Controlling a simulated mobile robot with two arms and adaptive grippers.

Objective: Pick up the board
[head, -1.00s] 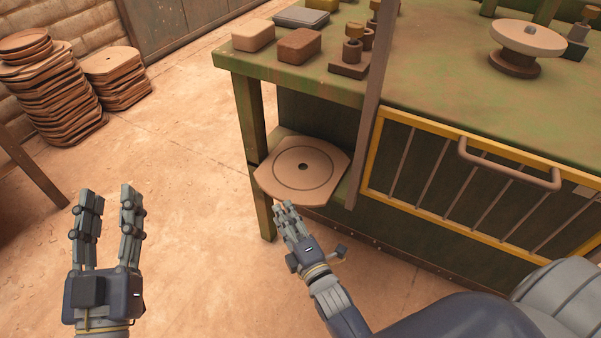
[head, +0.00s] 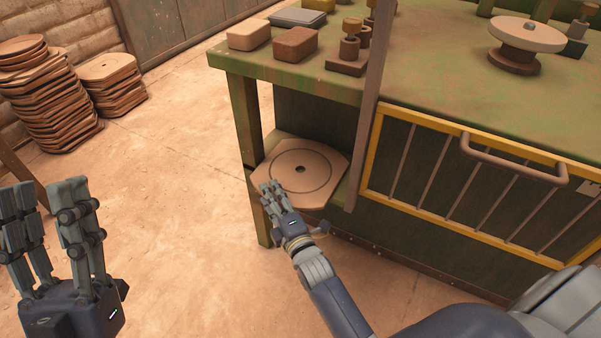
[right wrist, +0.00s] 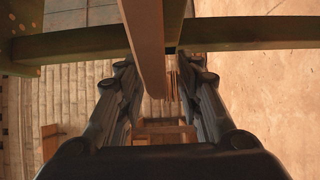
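The board (head: 305,163) is a flat tan plate with cut corners, a centre hole and a dark ring. It lies on the low shelf at the left end of the green bench. My right gripper (head: 271,187) is at its front left edge. In the right wrist view the board (right wrist: 148,50) shows edge-on between the two finger sets of my right gripper (right wrist: 162,72), with gaps on both sides, so the gripper is open around the edge. My left gripper (head: 45,190) is open and empty at the lower left, away from the board.
The green bench (head: 440,70) carries two blocks (head: 295,44), small fittings and a round wheel (head: 527,35). A grey post (head: 368,120) stands right of the board, beside a yellow-framed barred gate (head: 450,190). Stacks of similar plates (head: 45,95) stand at the left wall. The floor between is clear.

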